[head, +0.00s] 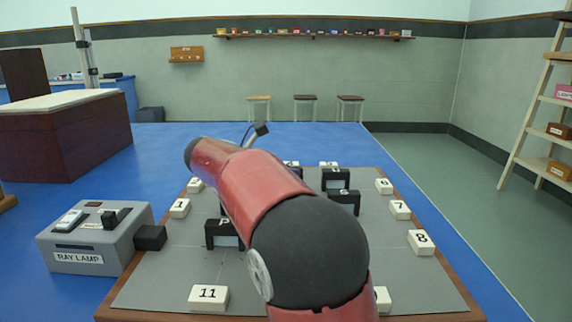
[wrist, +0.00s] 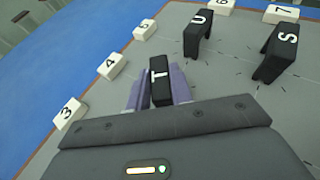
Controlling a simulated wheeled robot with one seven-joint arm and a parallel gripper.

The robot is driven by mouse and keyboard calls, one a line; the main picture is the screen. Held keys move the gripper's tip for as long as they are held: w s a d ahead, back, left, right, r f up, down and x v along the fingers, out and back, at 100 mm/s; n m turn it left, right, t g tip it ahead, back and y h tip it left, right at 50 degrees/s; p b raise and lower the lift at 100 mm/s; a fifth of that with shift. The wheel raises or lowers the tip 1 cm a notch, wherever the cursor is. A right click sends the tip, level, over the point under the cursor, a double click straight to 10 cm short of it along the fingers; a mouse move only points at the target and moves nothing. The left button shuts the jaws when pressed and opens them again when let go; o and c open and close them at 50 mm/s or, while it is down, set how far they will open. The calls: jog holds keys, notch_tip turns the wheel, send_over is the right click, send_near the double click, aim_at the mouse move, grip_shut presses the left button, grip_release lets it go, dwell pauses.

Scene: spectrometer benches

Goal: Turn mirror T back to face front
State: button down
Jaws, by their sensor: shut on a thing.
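Mirror T (wrist: 159,92) is a black block with a white letter T on top, in the middle of the wrist view. My gripper (wrist: 158,90) is shut on it, with one pale purple finger on each side. Mirror T appears upright on the grey board (wrist: 236,75); its reflecting face does not show. In the head view my red and black arm hides mirror T and my gripper.
Mirrors U (wrist: 198,35) and S (wrist: 277,52) stand right of mirror T in the wrist view. Mirror P (head: 224,231) is near the ray lamp (head: 95,238). White numbered blocks, including 4 (wrist: 111,66) and 8 (head: 421,242), line the board's edges.

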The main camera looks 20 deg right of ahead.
jog(key=shift+w+m+g, duration=0.15)
jog(key=shift+m+g, duration=0.45)
jog(key=shift+g, duration=0.2)
jog(key=c, duration=1.2)
grip_release()
jog(key=shift+c, duration=0.2)
jog(key=shift+a, duration=0.1)
jog(key=v, duration=0.7)
jog(key=shift+a+r, duration=0.1)
jog(key=shift+a, duration=0.2)
